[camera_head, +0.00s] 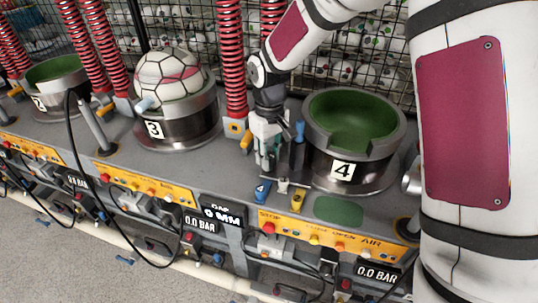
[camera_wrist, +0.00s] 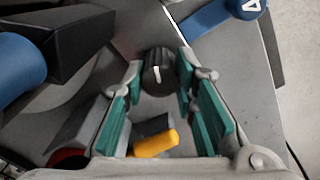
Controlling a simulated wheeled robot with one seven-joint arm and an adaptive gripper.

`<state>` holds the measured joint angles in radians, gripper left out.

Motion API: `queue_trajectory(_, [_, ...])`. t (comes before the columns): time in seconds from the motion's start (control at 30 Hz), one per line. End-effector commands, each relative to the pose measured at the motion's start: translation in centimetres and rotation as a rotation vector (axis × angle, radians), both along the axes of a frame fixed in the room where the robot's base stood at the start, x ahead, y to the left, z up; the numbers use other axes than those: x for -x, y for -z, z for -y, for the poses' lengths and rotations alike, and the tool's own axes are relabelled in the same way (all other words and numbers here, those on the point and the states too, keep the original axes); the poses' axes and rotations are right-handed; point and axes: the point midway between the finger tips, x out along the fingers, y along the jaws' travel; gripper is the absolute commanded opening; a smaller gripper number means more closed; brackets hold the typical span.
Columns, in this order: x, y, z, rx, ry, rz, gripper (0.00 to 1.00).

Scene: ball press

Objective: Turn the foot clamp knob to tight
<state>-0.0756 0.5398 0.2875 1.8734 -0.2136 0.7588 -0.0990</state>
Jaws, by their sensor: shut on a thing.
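In the wrist view, a small black knob (camera_wrist: 155,66) with a white pointer line sits between the green pads of my gripper (camera_wrist: 160,78). The pads are closed on its two sides, and the line runs nearly straight up and down in the picture. No tight or loose marking is readable around it. In the head view my gripper (camera_head: 268,162) points down at the bench, just left of the cup numbered 4 (camera_head: 378,173). The knob is hidden there behind the fingers.
A blue tag (camera_head: 262,190) and a yellow piece (camera_head: 298,199) lie at the front, near my gripper. A red spring column (camera_head: 232,60) stands behind it. A stitched ball (camera_head: 170,75) rests in cup 3 (camera_head: 190,128). A button panel (camera_head: 330,238) lines the front edge.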

Motion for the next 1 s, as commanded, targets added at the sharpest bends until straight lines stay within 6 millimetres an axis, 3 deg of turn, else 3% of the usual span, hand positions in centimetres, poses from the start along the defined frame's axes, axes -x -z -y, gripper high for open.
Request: queue_trajectory(1.0, [-0.03, -0.15, 0.12, -0.001, 0.944, 0.003, 0.00])
